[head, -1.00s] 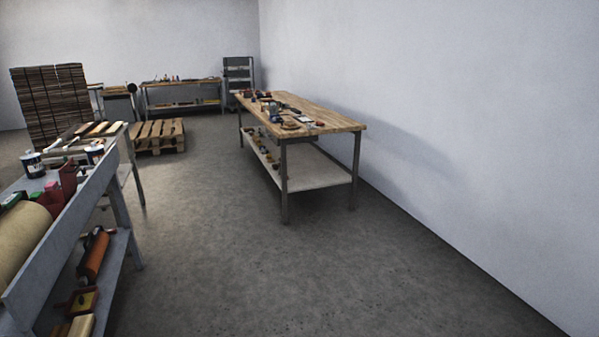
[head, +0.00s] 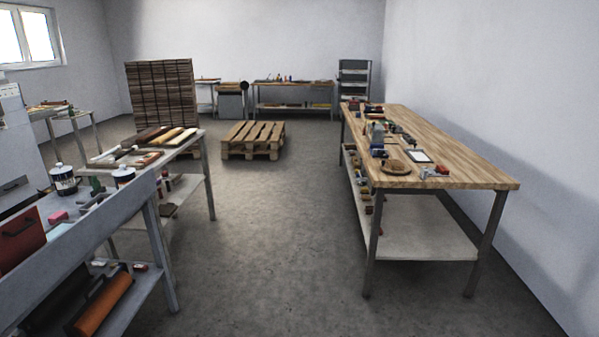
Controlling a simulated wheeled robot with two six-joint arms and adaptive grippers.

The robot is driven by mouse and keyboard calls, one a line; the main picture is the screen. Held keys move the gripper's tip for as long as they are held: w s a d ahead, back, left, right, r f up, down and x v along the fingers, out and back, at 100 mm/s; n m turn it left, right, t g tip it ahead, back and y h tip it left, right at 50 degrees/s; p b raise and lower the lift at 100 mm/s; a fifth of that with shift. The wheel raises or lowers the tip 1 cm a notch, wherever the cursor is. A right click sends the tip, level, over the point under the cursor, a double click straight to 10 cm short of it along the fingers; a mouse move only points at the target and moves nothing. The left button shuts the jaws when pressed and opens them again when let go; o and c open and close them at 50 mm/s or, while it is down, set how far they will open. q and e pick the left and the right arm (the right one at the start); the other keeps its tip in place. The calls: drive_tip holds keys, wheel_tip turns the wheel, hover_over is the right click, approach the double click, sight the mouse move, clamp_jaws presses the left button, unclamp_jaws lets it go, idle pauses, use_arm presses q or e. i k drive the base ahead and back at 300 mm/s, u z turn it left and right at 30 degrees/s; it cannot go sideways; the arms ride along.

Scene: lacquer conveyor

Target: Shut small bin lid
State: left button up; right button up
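I cannot make out a small bin or its lid for certain in the head view. A small grey box-like unit (head: 232,106) with a dark round part at its top right stands at the back, left of the far workbench. It is too small to tell whether it is a bin or has a lid. Neither of my grippers shows in the head view.
A wooden-topped table (head: 455,160) with tools stands at right along the wall. A grey bench (head: 100,232) and a second table (head: 185,152) stand at left. A pallet (head: 253,140) and stacked boards (head: 162,92) lie beyond. The floor (head: 270,240) between is clear.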

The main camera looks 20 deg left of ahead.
sight(21, 236)
drive_tip(key=u, duration=0.3)
drive_tip(key=i, duration=1.35)
drive_tip(key=u, duration=1.15)
drive_tip(key=i, duration=0.95)
drive_tip(key=u, duration=0.9)
